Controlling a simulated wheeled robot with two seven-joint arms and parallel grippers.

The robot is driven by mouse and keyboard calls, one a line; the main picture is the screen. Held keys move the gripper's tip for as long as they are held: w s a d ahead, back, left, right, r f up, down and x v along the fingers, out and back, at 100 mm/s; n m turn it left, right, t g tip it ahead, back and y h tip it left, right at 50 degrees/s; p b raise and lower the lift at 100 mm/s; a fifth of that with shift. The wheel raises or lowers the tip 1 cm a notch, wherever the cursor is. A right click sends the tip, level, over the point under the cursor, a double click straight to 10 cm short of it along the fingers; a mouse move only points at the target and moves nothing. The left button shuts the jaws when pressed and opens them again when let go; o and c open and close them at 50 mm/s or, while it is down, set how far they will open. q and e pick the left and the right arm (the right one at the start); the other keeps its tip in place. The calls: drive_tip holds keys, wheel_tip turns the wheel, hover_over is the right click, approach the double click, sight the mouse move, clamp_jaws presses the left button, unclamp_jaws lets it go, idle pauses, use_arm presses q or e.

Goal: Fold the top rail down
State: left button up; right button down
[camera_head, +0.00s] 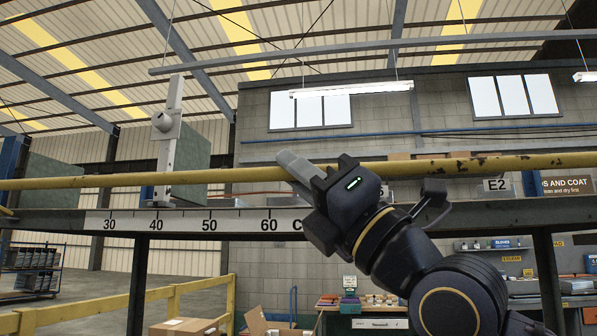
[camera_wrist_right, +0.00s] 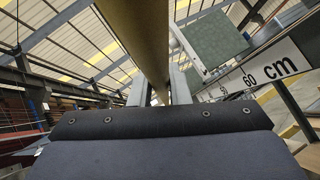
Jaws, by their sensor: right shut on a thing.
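The top rail (camera_head: 100,182) is a worn yellow bar that runs level across the whole head view, just above a dark beam with a number scale. My right gripper (camera_head: 290,160) is at the rail, right of the 60 mark, with its fingers shut on it. In the right wrist view the rail (camera_wrist_right: 140,35) runs away from the camera between the two fingers (camera_wrist_right: 158,92). The far side of the grip is hidden. My left gripper is in neither view.
A white scale (camera_head: 185,221) marked in cm lies along the dark beam. A pale upright post with a round knob (camera_head: 168,140) stands at the left by a green-grey slab (camera_head: 193,150). Boxes (camera_head: 183,327) and a yellow guard rail (camera_head: 160,294) are below.

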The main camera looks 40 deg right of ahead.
drive_tip(key=shift+s+a+f+b, duration=0.1)
drive_tip(key=shift+f+b, duration=0.3)
drive_tip(key=shift+f, duration=0.35)
drive_tip(key=shift+s+a+f+b, duration=0.1)
drive_tip(key=shift+f+b, duration=0.25)
drive_tip(key=shift+f, duration=0.35)
drive_tip(key=c, duration=1.4)
unclamp_jaws()
drive_tip(key=shift+o, duration=0.2)
drive_tip(key=b+v, duration=0.1)
drive_tip(key=v, duration=0.7)
drive_tip(key=shift+w, duration=0.1)
